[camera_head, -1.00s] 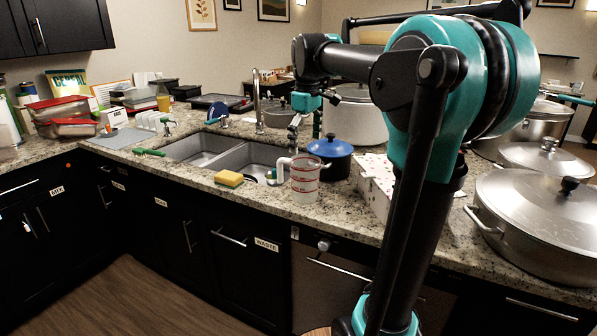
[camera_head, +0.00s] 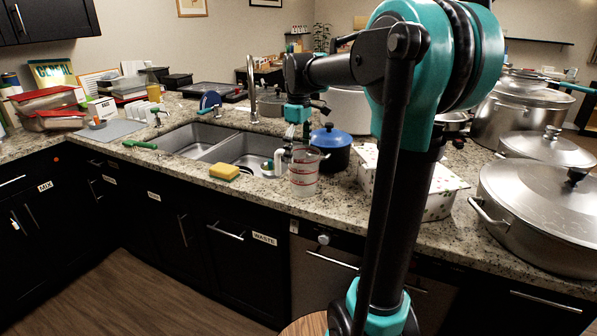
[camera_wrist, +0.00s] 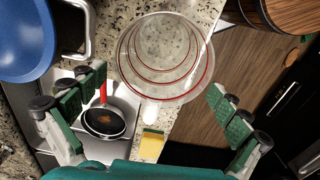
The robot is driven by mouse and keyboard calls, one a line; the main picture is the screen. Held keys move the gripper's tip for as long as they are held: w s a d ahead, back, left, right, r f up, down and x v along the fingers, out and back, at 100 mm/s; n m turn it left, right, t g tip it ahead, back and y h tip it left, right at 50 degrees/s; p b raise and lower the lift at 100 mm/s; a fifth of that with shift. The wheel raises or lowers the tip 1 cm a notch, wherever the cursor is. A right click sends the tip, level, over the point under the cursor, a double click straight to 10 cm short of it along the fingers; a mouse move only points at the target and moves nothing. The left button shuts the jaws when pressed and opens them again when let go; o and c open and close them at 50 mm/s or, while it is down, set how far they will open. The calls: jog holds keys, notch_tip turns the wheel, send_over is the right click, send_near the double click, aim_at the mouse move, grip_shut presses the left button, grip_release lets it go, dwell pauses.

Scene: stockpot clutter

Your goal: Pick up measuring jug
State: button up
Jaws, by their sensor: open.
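The measuring jug (camera_head: 304,172) is clear with red markings and a white handle on its left side. It stands upright on the granite counter, in front of the sink's right end. In the wrist view the jug (camera_wrist: 168,60) is seen from above, its handle toward the bottom of the picture. My gripper (camera_head: 296,138) points down just above the jug's handle side in the head view. In the wrist view my gripper (camera_wrist: 155,103) is open, its green-padded fingers wide apart on either side of the handle, with nothing between them held.
A blue-lidded pot (camera_head: 330,147) stands close behind the jug, and a patterned box (camera_head: 437,203) is to its right. A yellow sponge (camera_head: 224,171) lies to the left. The sink (camera_head: 190,140) is behind. A small pan (camera_wrist: 103,120) shows in the sink. Large steel pots (camera_head: 540,215) fill the right.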

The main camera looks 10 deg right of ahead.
jog(key=shift+f, duration=2.75)
jog(key=c, duration=1.2)
jog(key=shift+r, duration=0.1)
